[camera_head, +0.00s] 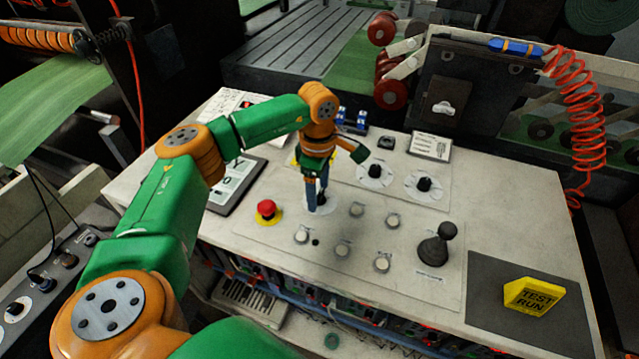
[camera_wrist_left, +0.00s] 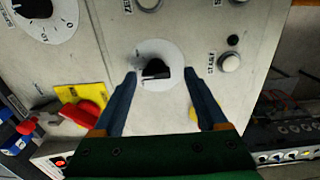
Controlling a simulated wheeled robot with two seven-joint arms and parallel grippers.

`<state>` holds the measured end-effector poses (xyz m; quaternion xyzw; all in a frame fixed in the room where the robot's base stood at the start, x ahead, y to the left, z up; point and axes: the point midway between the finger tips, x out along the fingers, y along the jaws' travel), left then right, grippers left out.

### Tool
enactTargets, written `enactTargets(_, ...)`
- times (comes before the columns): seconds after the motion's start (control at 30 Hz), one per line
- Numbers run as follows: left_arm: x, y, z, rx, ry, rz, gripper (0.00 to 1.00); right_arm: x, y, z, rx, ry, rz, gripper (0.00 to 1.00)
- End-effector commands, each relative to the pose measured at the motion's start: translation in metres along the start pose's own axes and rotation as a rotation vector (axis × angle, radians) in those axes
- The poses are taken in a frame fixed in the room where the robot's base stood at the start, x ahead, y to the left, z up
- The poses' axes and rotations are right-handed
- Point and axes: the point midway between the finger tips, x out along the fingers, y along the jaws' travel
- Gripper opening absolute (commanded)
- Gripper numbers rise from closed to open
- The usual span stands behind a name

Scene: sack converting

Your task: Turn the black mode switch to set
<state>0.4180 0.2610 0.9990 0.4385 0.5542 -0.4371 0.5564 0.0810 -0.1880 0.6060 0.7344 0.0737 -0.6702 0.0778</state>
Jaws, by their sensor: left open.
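The black mode switch (camera_wrist_left: 156,70) is a knob on a white round dial plate (camera_wrist_left: 176,53), seen in the left wrist view. Its small dial lettering is too blurred to read. In the head view the dial plate (camera_head: 329,206) shows around the fingers, which partly hide the knob. My left gripper (camera_head: 316,204) points down over this dial. In the left wrist view its two blue fingers (camera_wrist_left: 160,76) are apart, one on each side of the knob. I cannot tell whether they touch it. My right gripper is not in view.
A red emergency button (camera_head: 266,207) is left of the dial, with several push buttons (camera_head: 342,249) to the right and front. A joystick (camera_head: 437,246) and yellow TEST RUN sign (camera_head: 532,297) stand further right. Two other black knobs (camera_head: 375,170) (camera_head: 424,184) sit behind.

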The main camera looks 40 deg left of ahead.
Motion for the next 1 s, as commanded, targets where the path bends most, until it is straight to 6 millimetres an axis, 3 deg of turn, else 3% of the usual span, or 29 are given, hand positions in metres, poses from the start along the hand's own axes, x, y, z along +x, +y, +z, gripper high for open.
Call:
enactTargets(0.2, 0.0024, 0.0, 0.0, 0.0, 0.0, 0.0, 0.76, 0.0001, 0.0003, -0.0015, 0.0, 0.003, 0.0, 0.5)
enactTargets(0.27, 0.0023, 0.0, 0.0, 0.0, 0.0, 0.0, 0.62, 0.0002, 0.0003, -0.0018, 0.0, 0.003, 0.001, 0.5)
enactTargets(0.5, 0.002, 0.0, 0.0, 0.0, 0.0, 0.0, 0.0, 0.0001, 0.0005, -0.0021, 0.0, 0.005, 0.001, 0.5)
enactTargets(0.77, 0.002, 0.0001, 0.0, -0.025, 0.0, 0.0, 0.0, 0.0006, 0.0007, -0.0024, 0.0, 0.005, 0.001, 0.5)
enactTargets(1.0, 0.0019, 0.0006, -0.0002, -0.154, 0.0, 0.001, 0.0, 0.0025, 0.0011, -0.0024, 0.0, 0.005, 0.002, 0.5)
